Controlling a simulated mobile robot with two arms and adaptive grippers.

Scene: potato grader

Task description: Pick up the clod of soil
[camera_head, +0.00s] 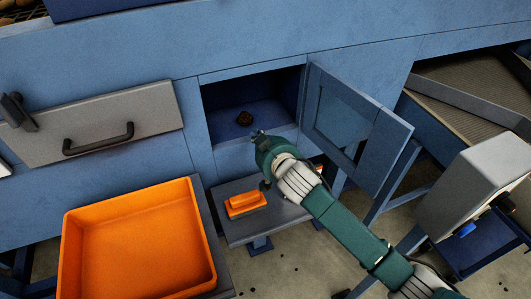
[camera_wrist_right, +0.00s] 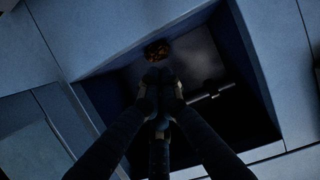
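The clod of soil (camera_head: 244,118) is a small dark brown lump on the floor of an open blue compartment (camera_head: 222,97), near its front. My right gripper (camera_head: 261,139) is in front of the compartment opening, just below and to the right of the clod in the head view. In the right wrist view the clod (camera_wrist_right: 157,50) lies just beyond the fingertips (camera_wrist_right: 161,76), with a small gap in the picture. The fingers come together at their tips with nothing seen between them; that view is dark. My left gripper is not in view.
The compartment's blue door (camera_head: 358,125) stands open on the right. A grey drawer front with a black handle (camera_head: 98,138) is to the left. Below are an orange tray (camera_head: 72,250) and an orange brush-like item (camera_head: 245,203) on a grey shelf (camera_head: 268,226).

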